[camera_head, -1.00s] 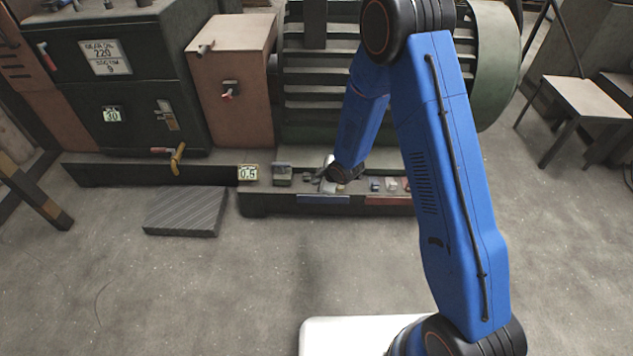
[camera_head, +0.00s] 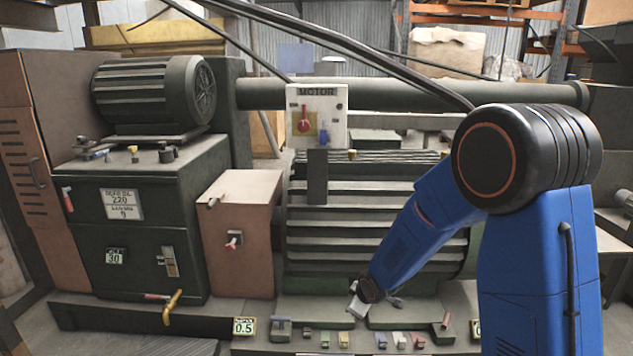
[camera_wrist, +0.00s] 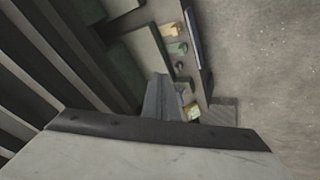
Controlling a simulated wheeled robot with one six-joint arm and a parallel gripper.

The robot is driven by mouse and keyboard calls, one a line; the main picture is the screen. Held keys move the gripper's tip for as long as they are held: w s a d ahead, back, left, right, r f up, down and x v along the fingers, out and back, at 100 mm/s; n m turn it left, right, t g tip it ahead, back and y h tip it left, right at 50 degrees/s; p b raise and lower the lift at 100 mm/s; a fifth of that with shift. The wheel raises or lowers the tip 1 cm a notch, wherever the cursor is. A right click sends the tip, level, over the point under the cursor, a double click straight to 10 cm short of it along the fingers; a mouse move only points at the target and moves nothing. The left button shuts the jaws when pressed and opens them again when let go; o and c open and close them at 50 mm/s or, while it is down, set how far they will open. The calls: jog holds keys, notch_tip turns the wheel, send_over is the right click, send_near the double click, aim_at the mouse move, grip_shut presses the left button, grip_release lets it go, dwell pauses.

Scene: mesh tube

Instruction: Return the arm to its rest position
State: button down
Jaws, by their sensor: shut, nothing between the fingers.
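My blue arm (camera_head: 540,255) stands at the right of the head view, bent at a black elbow joint. Its forearm slopes down and left to my gripper (camera_head: 357,306), small and partly hidden, low in front of the ribbed green motor housing. In the wrist view my gripper (camera_wrist: 165,98) shows as a narrow grey shape beyond a pale body with a dark band. The fingers are together with nothing between them. The gripper is above or near the low ledge with small coloured blocks. I cannot tell its exact height.
The ribbed motor housing (camera_head: 345,222) is close behind the gripper. Several small blocks (camera_head: 398,339) lie on the ledge below. A brown box (camera_head: 240,245) and a dark green cabinet (camera_head: 150,215) with a yellow-handled valve (camera_head: 172,305) stand left. Bare floor (camera_wrist: 265,60) shows at right in the wrist view.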

jog(key=s+d+r+m+h, duration=0.1)
jog(key=s+d+r+m, duration=0.2)
jog(key=s+d+r, duration=0.45)
jog(key=s+d+r+m+h, duration=0.1)
jog(key=s+d+r+m, duration=0.3)
jog(key=s+r, duration=0.6)
jog(key=s+d+r+m+g, duration=0.1)
jog(key=s+d+r+m, duration=0.1)
jog(key=s, duration=0.8)
jog(key=s+d+r+m, duration=0.2)
jog(key=s+d+r, duration=0.1)
jog(key=s, duration=0.8)
jog(key=shift+s+d+r+m+g, duration=0.2)
jog(key=shift+d+r+m+g, duration=0.2)
jog(key=shift+r, duration=0.35)
